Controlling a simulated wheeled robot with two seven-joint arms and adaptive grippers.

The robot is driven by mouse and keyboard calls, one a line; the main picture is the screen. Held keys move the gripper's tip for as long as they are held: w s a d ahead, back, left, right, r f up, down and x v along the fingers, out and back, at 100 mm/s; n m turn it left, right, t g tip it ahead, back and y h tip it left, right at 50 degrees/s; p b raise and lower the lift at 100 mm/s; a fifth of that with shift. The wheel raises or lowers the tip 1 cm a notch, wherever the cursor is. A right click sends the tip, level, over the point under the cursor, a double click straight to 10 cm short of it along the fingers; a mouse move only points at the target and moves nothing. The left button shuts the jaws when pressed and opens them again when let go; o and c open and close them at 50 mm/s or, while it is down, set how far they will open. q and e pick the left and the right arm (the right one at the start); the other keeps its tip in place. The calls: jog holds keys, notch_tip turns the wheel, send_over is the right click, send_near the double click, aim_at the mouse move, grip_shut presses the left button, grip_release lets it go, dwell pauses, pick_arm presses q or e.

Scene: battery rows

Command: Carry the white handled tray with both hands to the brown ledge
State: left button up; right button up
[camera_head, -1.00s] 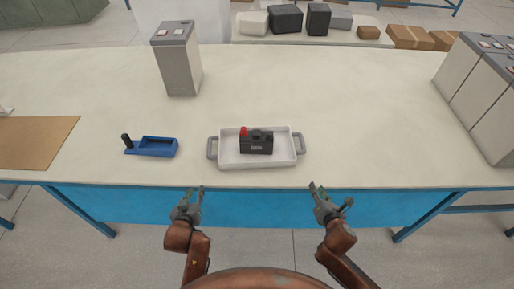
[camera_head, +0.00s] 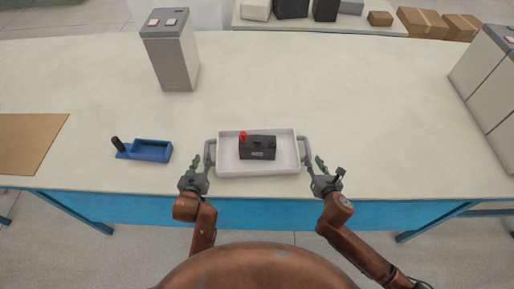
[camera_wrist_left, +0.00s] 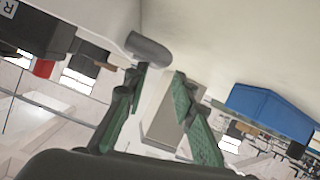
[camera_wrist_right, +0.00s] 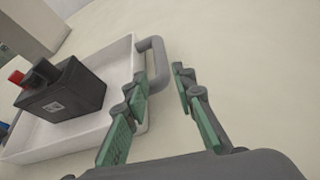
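The white tray (camera_head: 228,152) sits on the table in the head view, with a grey left handle (camera_head: 209,153) and right handle (camera_head: 306,152). A black battery-like box (camera_head: 258,153) with a red cap lies in it. My left gripper (camera_head: 194,165) is open beside the left handle, which shows just beyond its fingertips in the left wrist view (camera_wrist_left: 150,50). My right gripper (camera_head: 316,164) is open; in the right wrist view the right handle (camera_wrist_right: 158,66) is near and partly between its fingertips. The brown ledge (camera_head: 30,140) is a flat panel at the table's left.
A blue holder (camera_head: 150,151) with a black grip lies between the brown ledge and the tray. A tall grey box (camera_head: 173,55) stands behind it, and more grey boxes (camera_head: 490,85) stand at the right. The table right of the tray is clear.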

aim_at(206, 150)
pick_arm(q)
jog(key=shift+w+d, duration=0.1)
jog(key=shift+d, duration=0.05)
pick_arm(e)
jog(key=shift+d, duration=0.1)
